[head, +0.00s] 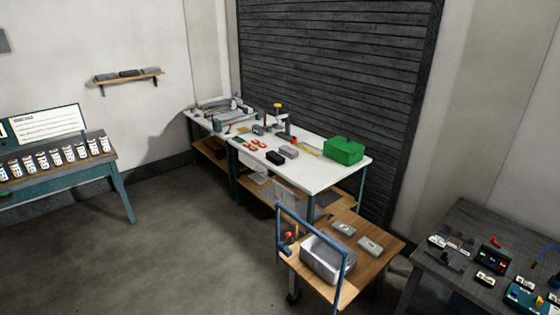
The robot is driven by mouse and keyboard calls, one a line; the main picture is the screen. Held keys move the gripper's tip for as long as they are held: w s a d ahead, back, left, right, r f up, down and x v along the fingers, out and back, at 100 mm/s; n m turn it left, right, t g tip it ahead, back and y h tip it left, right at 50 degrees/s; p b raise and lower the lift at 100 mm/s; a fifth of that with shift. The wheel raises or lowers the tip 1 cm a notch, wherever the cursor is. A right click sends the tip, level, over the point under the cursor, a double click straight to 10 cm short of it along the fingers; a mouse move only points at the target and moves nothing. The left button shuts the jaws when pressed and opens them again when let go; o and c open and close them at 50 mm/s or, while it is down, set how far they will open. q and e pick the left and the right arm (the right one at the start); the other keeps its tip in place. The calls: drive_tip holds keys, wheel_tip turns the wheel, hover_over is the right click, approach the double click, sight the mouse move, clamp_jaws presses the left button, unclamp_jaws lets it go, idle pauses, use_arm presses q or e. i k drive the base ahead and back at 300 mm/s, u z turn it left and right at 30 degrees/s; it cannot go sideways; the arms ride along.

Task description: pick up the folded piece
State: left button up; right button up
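I cannot tell which thing is the folded piece at this distance. A white-topped workbench (318,153) stands against the dark slatted shutter and bears small grey, black and orange items. A grey block (288,152) and a black block (274,158) lie near its front edge. A green box (344,150) sits at its right end. A wooden cart (385,235) in front holds a grey bin (327,259) and two small pale grey pieces, one (343,228) left of the other (370,246). Neither of my grippers is in view.
A teal-legged table (122,188) with a row of white cups stands at the left. A dark table (465,222) with small electronic parts is at the lower right. A wall shelf (130,79) holds grey items. The floor (170,250) at centre left is clear.

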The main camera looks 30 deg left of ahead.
sight(292, 153)
drive_tip(key=k, duration=0.25)
drive_tip(key=u, duration=1.45)
drive_tip(key=i, duration=4.4)
drive_tip(key=z, duration=0.8)
drive_tip(key=i, duration=1.65)
drive_tip(key=z, duration=0.1)
